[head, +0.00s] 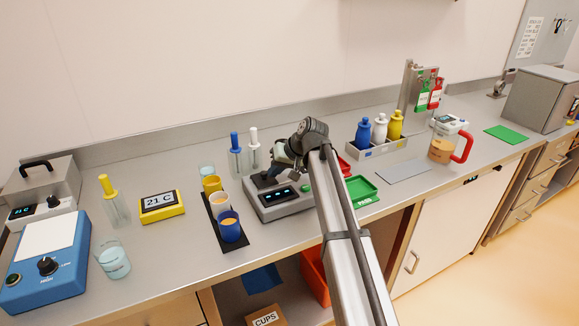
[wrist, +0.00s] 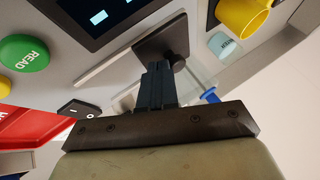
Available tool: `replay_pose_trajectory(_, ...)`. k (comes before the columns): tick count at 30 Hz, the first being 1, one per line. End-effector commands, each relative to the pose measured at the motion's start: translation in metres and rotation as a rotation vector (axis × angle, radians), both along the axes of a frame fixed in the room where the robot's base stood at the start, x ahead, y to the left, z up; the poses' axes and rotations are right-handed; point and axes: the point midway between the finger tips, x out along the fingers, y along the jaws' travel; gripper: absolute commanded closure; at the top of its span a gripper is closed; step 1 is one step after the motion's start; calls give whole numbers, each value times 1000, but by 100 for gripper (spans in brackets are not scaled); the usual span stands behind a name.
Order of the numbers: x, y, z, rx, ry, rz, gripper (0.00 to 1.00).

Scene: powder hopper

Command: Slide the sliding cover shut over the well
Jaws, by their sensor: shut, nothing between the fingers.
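The grey device (head: 285,208) with a lit dark display stands mid-bench in the head view. Its sliding cover is a dark flat plate (wrist: 158,38) with a dark round knob (wrist: 178,60), beside the display in the wrist view. My gripper (head: 270,174) is over the back left of the device. In the wrist view my gripper (wrist: 158,68) is shut and empty, its fingertips close beside the knob; I cannot tell if they touch it. A pale strip (wrist: 100,72) runs along the cover's edge. The well's opening cannot be made out.
A green READ button (wrist: 24,53) and a black rocker switch (wrist: 78,108) sit on the device. Cups, including a blue cup (head: 230,228), stand on a black mat left of it. A green tray (head: 361,190) lies to the right. Dispensers (head: 236,160) stand behind.

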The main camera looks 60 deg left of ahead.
Motion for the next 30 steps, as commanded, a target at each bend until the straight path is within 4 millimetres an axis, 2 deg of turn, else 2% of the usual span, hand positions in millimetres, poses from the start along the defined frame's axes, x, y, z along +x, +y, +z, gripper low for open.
replay_pose_trajectory(3, -6, 0, 0, -1, 0, 1, 100)
replay_pose_trajectory(14, -5, -1, -1, -2, 4, 3, 100)
replay_pose_trajectory(17, 3, -3, 0, 0, 3, 1, 100)
replay_pose_trajectory(23, 37, -13, 0, 0, -2, -6, 100)
replay_pose_trajectory(30, 52, -38, 39, 3, -4, -5, 100)
